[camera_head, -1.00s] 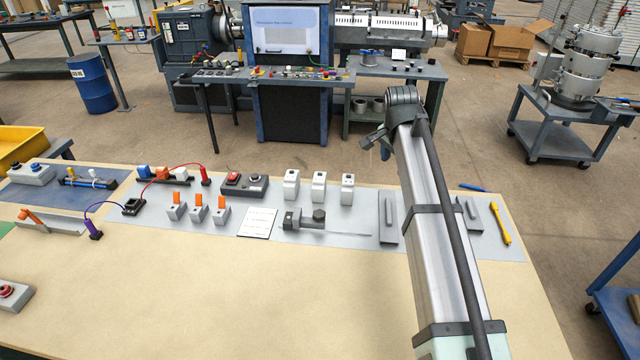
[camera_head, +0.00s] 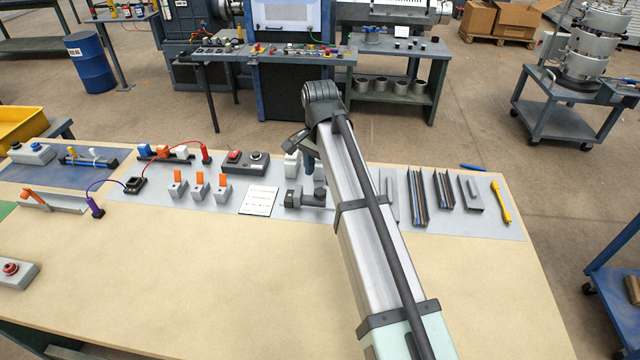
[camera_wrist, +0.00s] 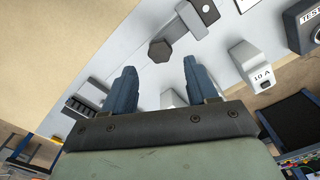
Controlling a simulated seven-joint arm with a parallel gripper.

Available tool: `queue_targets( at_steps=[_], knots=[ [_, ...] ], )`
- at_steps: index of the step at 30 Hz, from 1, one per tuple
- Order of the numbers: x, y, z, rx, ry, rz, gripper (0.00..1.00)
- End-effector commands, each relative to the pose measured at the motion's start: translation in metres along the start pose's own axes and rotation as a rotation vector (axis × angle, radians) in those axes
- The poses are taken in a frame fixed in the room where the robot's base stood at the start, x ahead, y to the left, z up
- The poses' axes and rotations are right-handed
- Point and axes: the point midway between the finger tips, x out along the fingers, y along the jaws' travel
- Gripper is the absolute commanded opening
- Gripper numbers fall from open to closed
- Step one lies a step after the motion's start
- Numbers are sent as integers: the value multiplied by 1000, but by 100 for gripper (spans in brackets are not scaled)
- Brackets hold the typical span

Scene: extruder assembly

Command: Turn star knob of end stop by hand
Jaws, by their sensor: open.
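The end stop (camera_head: 292,198) is a grey block with a short arm, lying on the grey mat. Its dark knob (camera_head: 320,187) stands at the right end, partly hidden by my arm. In the wrist view the knob (camera_wrist: 160,50) looks six-sided, and the end stop's grey body (camera_wrist: 190,20) lies above it in the picture. My gripper (camera_wrist: 161,72) is open, with two blue fingers apart. The knob appears just past the fingertips, between their lines, and nothing is held.
A white block marked 10 A (camera_wrist: 255,70) stands right of the fingers. Another pale block (camera_wrist: 170,98) shows between them. A printed card (camera_head: 259,201) lies left of the end stop. Dark rails (camera_head: 445,188) and a yellow tool (camera_head: 502,202) lie right.

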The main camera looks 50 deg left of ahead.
Motion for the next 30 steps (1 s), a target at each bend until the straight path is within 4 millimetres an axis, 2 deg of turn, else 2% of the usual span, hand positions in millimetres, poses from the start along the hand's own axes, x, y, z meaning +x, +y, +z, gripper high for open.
queue_targets(
  at_steps=[17,30],
  knots=[
    [53,0,0,1,0,0,58],
    [54,0,-1,1,1,-1,58]
  ],
)
